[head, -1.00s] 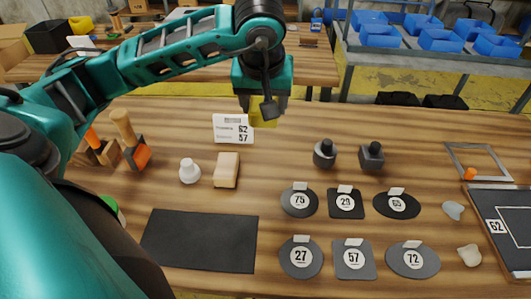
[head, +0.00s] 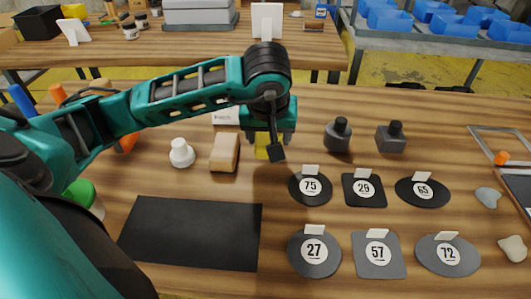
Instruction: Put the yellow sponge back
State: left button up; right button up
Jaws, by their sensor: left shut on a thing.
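My left gripper (head: 268,140) is shut on the yellow sponge (head: 262,150), which shows only in part between and behind the fingers. The gripper points down, low over the wooden table, just right of a tan block (head: 225,152). I cannot tell whether the sponge touches the table top. A white sign card (head: 226,115) stands behind the gripper and is partly hidden by it. My right gripper is not in view.
A white knobbed piece (head: 181,153) stands left of the block. A black mat (head: 190,233) lies in front. Two dark bottles (head: 338,135) stand to the right. Numbered dark patches, such as 75 (head: 310,187), lie in two rows. A frame (head: 500,143) lies far right.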

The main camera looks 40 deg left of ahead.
pick_arm(q)
notch_tip(320, 180, down, 4)
jog(key=shift+d+b, duration=0.15)
jog(key=shift+b, duration=1.1)
jog(key=shift+f, duration=0.2)
jog(key=shift+r, duration=0.15)
jog(key=o, duration=0.5)
jog(key=shift+c, duration=0.2)
jog(key=o, duration=0.5)
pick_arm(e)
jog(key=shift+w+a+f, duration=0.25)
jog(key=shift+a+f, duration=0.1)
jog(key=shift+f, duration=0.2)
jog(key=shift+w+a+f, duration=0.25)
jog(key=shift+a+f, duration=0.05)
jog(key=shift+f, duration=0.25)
